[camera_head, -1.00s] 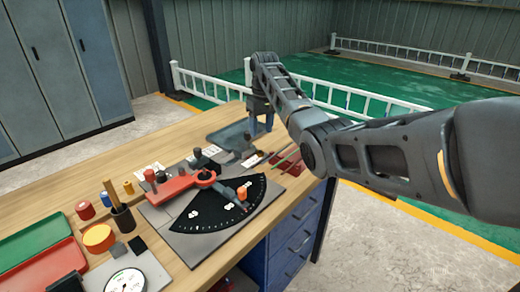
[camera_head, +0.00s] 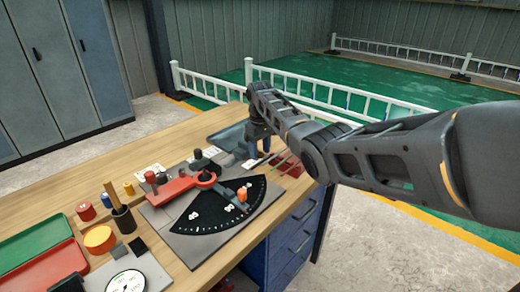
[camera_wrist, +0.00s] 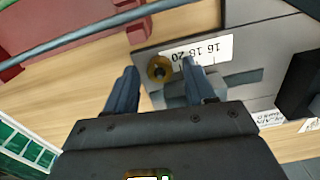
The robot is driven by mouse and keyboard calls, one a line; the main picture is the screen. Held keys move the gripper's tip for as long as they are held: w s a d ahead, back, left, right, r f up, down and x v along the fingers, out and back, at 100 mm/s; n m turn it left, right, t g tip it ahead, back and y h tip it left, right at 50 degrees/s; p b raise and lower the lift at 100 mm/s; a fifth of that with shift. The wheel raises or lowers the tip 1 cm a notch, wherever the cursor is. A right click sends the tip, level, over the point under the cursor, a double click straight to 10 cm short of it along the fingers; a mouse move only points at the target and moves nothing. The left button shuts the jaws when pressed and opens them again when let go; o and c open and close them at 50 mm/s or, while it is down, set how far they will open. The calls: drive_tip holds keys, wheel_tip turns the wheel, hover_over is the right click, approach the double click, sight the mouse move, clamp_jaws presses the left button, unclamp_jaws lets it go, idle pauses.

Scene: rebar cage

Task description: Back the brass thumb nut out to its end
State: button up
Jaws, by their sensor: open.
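The brass thumb nut (camera_wrist: 159,69) is a small round yellow-brass piece with a dark centre. In the wrist view it sits at the corner of a grey block, beside a white scale label (camera_wrist: 200,50) with upside-down numbers 16, 18 and 20. My gripper (camera_wrist: 160,72) is open, with one blue-grey finger to each side of the nut in the picture. Gaps show between the nut and the fingers; whether the fingertips are at its depth I cannot tell. In the head view my gripper (camera_head: 261,150) is low over the bench's right part, and the nut cannot be made out.
A bending fixture with a red lever (camera_head: 175,188) and black fan-shaped plate (camera_head: 210,215) stands left of my gripper. Thin rods (camera_head: 285,157) and a red block (camera_head: 291,170) are close on its right. A bar (camera_wrist: 80,35) crosses the wrist view. The wooden bench (camera_head: 110,165) is clear behind-left.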

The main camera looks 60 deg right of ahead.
clamp_jaws()
idle(0.5)
drive_tip(key=shift+n, duration=0.3)
drive_tip(key=n, duration=0.3)
drive_tip(key=shift+n+p, duration=0.4)
drive_tip(key=shift+n, duration=1.6)
unclamp_jaws()
